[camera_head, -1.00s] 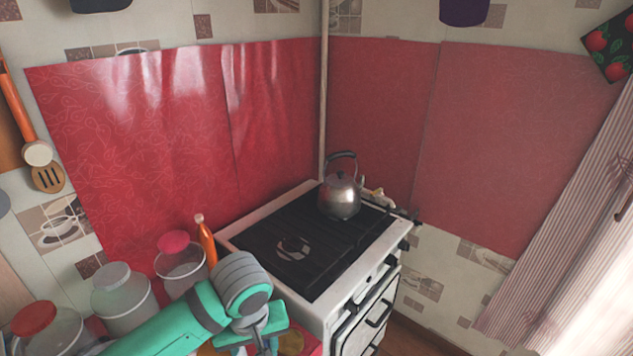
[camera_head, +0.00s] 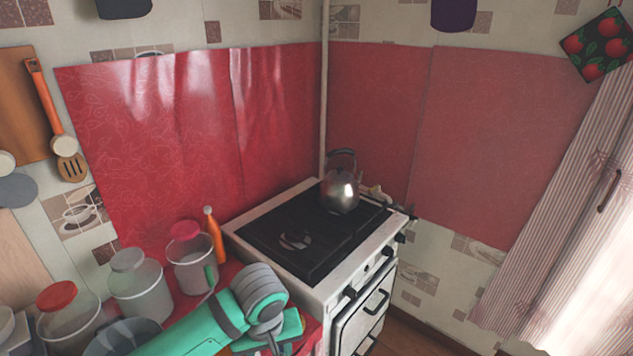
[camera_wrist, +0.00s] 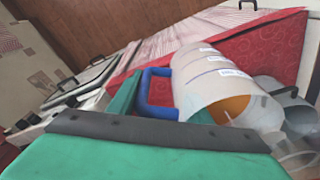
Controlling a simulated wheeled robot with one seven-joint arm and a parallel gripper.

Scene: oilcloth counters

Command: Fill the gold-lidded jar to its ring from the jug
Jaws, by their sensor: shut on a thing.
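My gripper (camera_head: 280,338) is low at the bottom of the head view, partly hidden by my wrist. In the wrist view my gripper (camera_wrist: 150,112) is shut on the blue handle of a whitish, see-through jug (camera_wrist: 205,78) with small label strips. An orange patch shows at the jug's open end; I cannot tell if it is contents or something behind. The jug is hidden in the head view. I can make out no gold lid; the jars there have a red lid (camera_head: 56,295), a grey lid (camera_head: 127,260) and a pink lid (camera_head: 186,230).
A stove (camera_head: 300,290) with a metal kettle (camera_head: 341,192) stands right of the red-covered counter (camera_head: 226,272).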

